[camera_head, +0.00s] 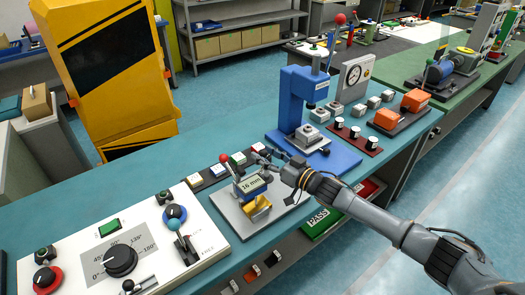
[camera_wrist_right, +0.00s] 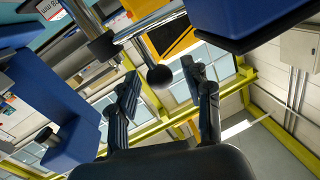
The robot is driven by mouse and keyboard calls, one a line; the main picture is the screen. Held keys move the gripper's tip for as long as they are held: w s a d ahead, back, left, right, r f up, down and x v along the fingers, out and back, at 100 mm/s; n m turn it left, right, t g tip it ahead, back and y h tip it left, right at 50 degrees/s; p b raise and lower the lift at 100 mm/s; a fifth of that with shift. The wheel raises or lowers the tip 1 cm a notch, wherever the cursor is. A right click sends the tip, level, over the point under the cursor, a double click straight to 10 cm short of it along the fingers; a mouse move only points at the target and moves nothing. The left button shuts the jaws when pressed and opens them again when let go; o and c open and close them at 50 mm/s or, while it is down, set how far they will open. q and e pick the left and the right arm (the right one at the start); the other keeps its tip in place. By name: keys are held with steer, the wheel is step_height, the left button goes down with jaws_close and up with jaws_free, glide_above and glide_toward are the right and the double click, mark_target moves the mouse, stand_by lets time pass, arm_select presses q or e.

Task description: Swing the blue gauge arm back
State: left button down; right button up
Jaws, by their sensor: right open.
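A small blue gauge block (camera_head: 262,183) with a "16 mm" label stands on a grey base plate (camera_head: 236,222), with a yellow part (camera_head: 258,206) in front of it. My right gripper (camera_head: 263,157) reaches in from the right, just behind and above the gauge block. In the right wrist view the gripper (camera_wrist_right: 160,78) is open, and a black ball knob (camera_wrist_right: 160,76) on a bar shows in line with the gap between its fingers. Whether the fingers touch the knob cannot be told. My left gripper is not in view.
A blue press (camera_head: 297,95) stands behind my gripper. A red knob (camera_head: 223,158) rises close to the gauge's left. A white control panel (camera_head: 120,235) lies at left. Orange blocks (camera_head: 415,100) sit at right. A green PASS bin (camera_head: 322,222) is below the bench edge.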

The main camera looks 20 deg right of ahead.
steer(key=shift+w+a, duration=0.35)
steer(key=shift+w, duration=0.25)
jaws_close()
